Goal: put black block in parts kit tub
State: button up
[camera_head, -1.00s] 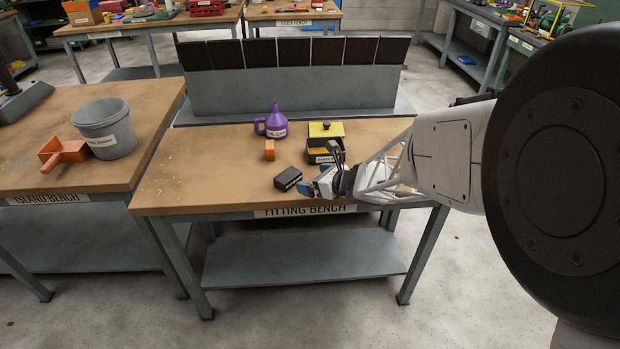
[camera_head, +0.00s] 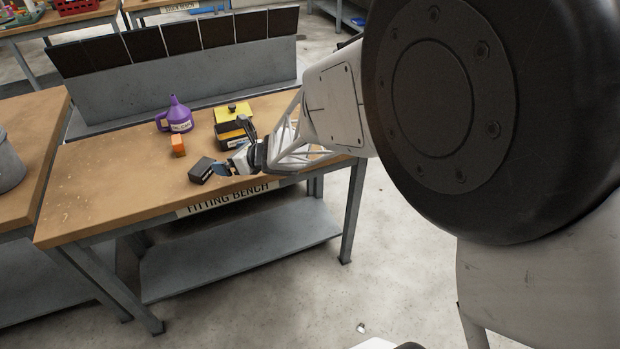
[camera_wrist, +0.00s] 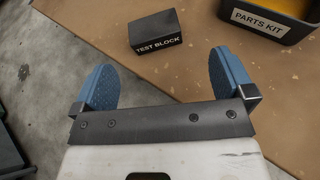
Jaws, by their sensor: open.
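The black block (camera_head: 202,170), labelled TEST BLOCK, lies on the fitting bench near its front edge. It also shows in the wrist view (camera_wrist: 155,30), just beyond and between my fingertips, apart from both. My gripper (camera_head: 228,170) is open and empty, low over the bench on the block's right; its blue fingers (camera_wrist: 162,78) are spread. The parts kit tub (camera_head: 232,134) is a dark open box behind my gripper, with yellow inside. Its labelled wall shows at the upper right of the wrist view (camera_wrist: 260,22). My gripper partly hides the tub in the head view.
A yellow lid-like piece with a black knob (camera_head: 232,112) is behind the tub. An orange block (camera_head: 178,146) and a purple oil can (camera_head: 176,115) stand left of it. The bench's left part (camera_head: 100,190) is clear.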

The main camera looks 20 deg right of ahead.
jog(key=s+d+r+m+h, duration=0.55)
jog(key=r+m, duration=0.25)
jog(key=m, duration=0.4)
jog(key=s+d+r+m+h, duration=0.4)
jog(key=d+r+m, duration=0.2)
jog(key=r+m, duration=0.4)
jog(key=s+a+r+m+g, duration=0.1)
jog(key=s+m+g, duration=0.6)
jog(key=s+m, duration=1.4)
jog(key=s+r, duration=0.1)
jog(key=s, duration=0.5)
jog(key=shift+a+m+g+y, duration=0.3)
jog(key=shift+y, duration=0.05)
jog(key=shift+r, duration=0.1)
